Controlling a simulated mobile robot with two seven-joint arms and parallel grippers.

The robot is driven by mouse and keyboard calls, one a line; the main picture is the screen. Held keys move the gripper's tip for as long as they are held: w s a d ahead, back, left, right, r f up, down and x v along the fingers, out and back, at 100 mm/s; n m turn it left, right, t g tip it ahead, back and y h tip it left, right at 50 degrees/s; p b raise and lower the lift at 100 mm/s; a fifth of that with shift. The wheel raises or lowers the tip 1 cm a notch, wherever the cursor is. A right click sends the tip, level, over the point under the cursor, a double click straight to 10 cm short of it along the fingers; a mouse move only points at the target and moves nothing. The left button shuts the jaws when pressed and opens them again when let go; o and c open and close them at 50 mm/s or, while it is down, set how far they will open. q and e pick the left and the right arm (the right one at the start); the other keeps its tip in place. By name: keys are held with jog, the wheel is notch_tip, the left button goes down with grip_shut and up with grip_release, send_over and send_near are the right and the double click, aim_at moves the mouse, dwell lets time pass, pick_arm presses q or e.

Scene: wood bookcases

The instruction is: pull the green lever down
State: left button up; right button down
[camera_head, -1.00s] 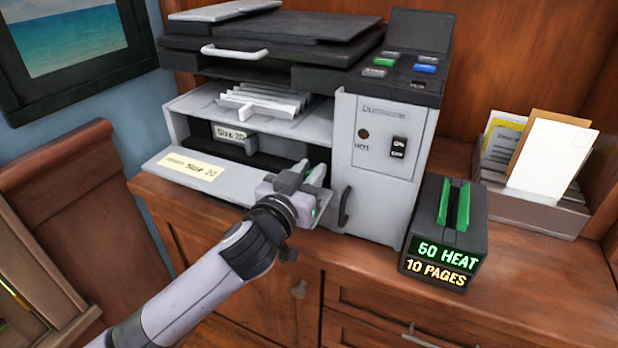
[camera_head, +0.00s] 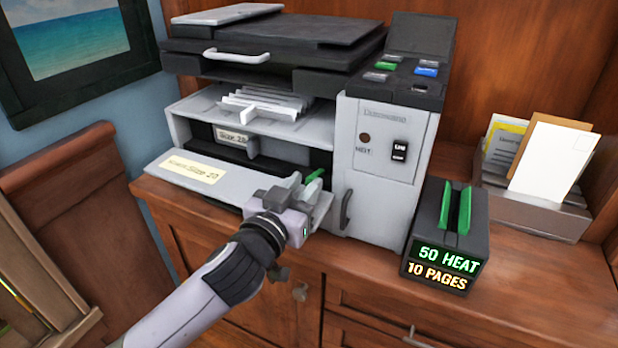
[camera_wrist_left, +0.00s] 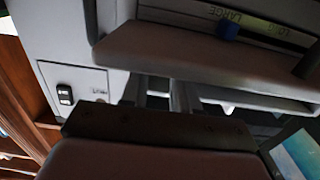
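The green lever (camera_head: 315,175) shows as a small green piece at the right end of the printer's lower front tray, mostly hidden behind my left gripper. My left gripper (camera_head: 302,184) is right at the lever, in front of the tray. Its fingers look apart, with the green piece just beyond them; I cannot tell whether they touch it. In the left wrist view the fingers (camera_wrist_left: 160,92) are close under the printer's overhanging edge, and no green shows there. My right gripper is in neither view.
The grey printer (camera_head: 385,140) stands on a wooden cabinet top (camera_head: 545,275). Its labelled lower tray (camera_head: 215,180) sticks out forward. A dark box with green upright plates (camera_head: 470,235) reads 50 HEAT and 10 PAGES. A letter holder (camera_head: 530,205) stands at right.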

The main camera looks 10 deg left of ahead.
pick_arm(q)
jog(key=shift+v, duration=1.85)
